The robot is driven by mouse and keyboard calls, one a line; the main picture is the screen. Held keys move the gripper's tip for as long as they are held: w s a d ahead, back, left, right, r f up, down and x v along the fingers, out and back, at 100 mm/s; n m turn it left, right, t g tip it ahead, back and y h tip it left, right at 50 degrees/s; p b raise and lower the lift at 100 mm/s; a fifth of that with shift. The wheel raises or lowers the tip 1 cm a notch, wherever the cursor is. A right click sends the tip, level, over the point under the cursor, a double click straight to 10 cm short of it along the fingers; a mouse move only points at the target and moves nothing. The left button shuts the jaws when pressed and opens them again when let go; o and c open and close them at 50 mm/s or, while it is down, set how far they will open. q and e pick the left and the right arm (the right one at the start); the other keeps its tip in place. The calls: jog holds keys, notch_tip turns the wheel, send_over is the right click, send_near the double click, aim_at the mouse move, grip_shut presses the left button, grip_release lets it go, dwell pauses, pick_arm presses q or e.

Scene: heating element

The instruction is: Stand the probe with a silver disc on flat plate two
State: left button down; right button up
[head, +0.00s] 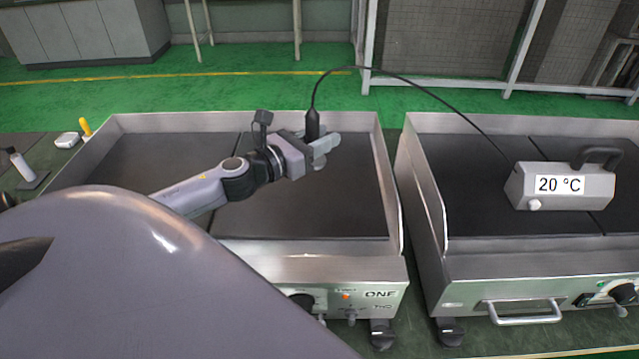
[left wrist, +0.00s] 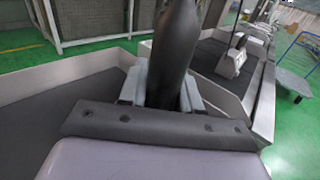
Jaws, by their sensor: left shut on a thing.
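My left gripper (head: 322,150) is shut on the dark probe (head: 312,122) and holds it upright above the right half of the left flat plate (head: 300,205), whose front reads "ONE". The probe also fills the middle of the left wrist view (left wrist: 173,55), between the fingers. Its silver disc is hidden, and I cannot tell how far its lower end is from the plate. A second flat plate (head: 465,195) is to the right; its label does not show. My right gripper is not in view.
The probe's black cable (head: 420,78) arches to a silver meter box (head: 563,186) reading 20 °C, which stands on the right plate. Raised metal walls (head: 420,190) separate the two plates. The right plate's left part is clear. Small items (head: 67,140) lie at far left.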

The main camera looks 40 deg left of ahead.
pick_arm(q)
notch_tip(320, 180, down, 12)
jog(key=b, duration=0.2)
jog(key=shift+r+b, duration=0.15)
jog(key=shift+b, duration=0.2)
jog(key=c, duration=0.8)
grip_release()
jog(key=shift+f, duration=0.2)
jog(key=shift+r, duration=0.15)
jog(key=s, duration=0.4)
jog(key=s+a+b, duration=0.1)
jog(key=s, duration=0.3)
jog(key=s+a, duration=0.1)
jog(key=s, duration=0.2)
jog(key=shift+s, duration=0.4)
jog(key=shift+d, duration=0.1)
